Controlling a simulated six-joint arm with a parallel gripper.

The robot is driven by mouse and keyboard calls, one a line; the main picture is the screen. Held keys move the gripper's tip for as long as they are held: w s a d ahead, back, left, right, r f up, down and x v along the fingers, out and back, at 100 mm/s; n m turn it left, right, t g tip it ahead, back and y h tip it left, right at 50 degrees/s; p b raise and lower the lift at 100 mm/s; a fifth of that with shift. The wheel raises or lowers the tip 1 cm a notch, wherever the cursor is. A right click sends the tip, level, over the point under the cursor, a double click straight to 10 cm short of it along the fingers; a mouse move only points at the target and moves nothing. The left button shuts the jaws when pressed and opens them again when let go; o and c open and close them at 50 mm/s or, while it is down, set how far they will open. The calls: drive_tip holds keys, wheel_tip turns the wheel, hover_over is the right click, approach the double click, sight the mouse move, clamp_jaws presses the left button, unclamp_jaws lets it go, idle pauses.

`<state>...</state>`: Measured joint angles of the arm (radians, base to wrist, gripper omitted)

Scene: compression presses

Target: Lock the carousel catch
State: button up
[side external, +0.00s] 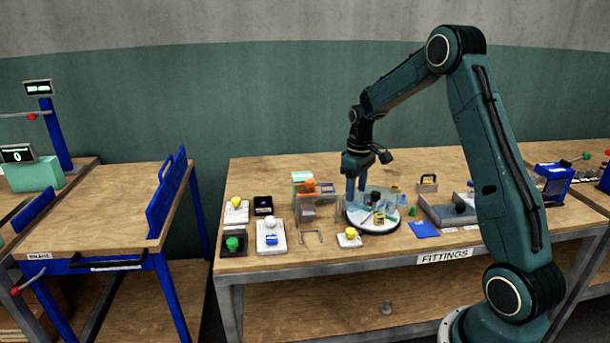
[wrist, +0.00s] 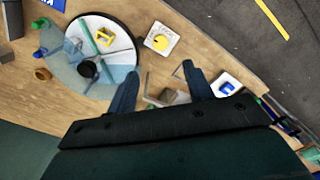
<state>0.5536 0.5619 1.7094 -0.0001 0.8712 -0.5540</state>
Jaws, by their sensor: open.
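The carousel (side external: 357,222) is a round white turntable, partly under a clear bluish cover; it also shows in the wrist view (wrist: 118,35). A yellow piece, a green bar and a dark round piece are on it. Close beside its rim is a small white plate with a yellow knob (side external: 350,233), also in the wrist view (wrist: 158,42); its lettering is too small to read, and I cannot tell whether this is the catch or how it is set. My gripper (side external: 356,195) is open and empty, fingers down at the carousel's left side; its fingers also show in the wrist view (wrist: 162,75).
Left of the carousel are a wire bracket (side external: 311,237), a clear-sided box with an orange knob (side external: 310,186), and plates with yellow, green and blue knobs. Right of it are a blue card (side external: 423,229) and a grey fixture (side external: 450,212). The bench front edge is clear.

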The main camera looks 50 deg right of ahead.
sight(352, 231)
wheel_tip(352, 231, down, 14)
drive_tip(key=shift+r, duration=0.1)
idle(0.9)
drive_tip(key=shift+c, duration=0.2)
drive_tip(key=c, duration=0.9)
